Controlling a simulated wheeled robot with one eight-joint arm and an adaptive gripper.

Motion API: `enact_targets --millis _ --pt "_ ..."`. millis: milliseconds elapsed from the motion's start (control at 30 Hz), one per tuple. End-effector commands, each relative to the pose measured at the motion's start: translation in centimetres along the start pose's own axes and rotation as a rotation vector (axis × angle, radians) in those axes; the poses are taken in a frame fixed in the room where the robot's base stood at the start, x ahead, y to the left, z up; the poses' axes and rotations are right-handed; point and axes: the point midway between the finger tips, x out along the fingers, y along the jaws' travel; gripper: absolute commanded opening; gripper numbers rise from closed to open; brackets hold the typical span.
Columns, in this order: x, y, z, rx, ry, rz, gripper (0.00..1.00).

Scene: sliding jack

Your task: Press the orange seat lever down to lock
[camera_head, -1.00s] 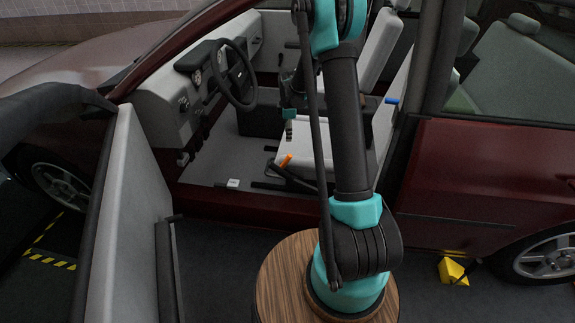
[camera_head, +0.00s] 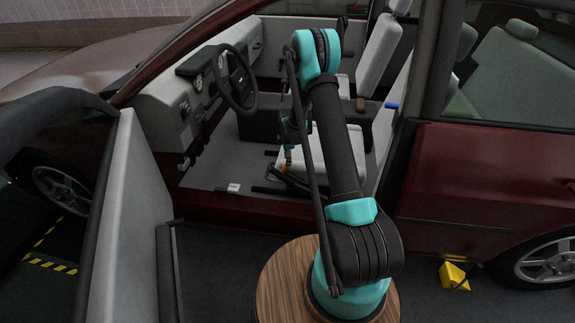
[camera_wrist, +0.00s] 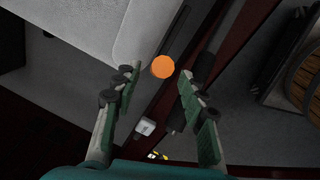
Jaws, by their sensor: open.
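The orange seat lever (camera_wrist: 163,67) shows in the wrist view as a round orange end, beyond the fingertips and in the gap between them. In the head view the orange lever (camera_head: 283,169) is low at the front side of the light grey seat (camera_head: 318,150), partly covered by my gripper. My gripper (camera_wrist: 158,80) is open, its two fingers spread to either side of the lever in the wrist view, with nothing between them. In the head view my gripper (camera_head: 288,158) hangs just above the lever. I cannot tell whether it touches it.
The steering wheel (camera_head: 238,78) is left of the arm. The open car door (camera_head: 125,220) stands at the left, and the rear door (camera_head: 490,180) at the right. The door sill (camera_head: 240,209) runs below the seat. The car floor (camera_head: 215,165) left of the seat is mostly clear.

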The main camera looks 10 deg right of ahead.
Motion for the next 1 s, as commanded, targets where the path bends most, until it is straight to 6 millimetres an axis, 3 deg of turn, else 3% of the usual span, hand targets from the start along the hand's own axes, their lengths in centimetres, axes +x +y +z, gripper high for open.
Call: enact_targets --millis 100,300,667,1000 --pt "1.8 0.0 0.0 0.000 0.000 0.000 0.42" --pt "3.5 0.0 0.0 0.000 0.000 0.000 0.42" --pt "3.8 0.0 0.0 0.000 0.000 0.000 0.42" --pt "3.8 0.0 0.0 0.000 0.000 0.000 0.00"
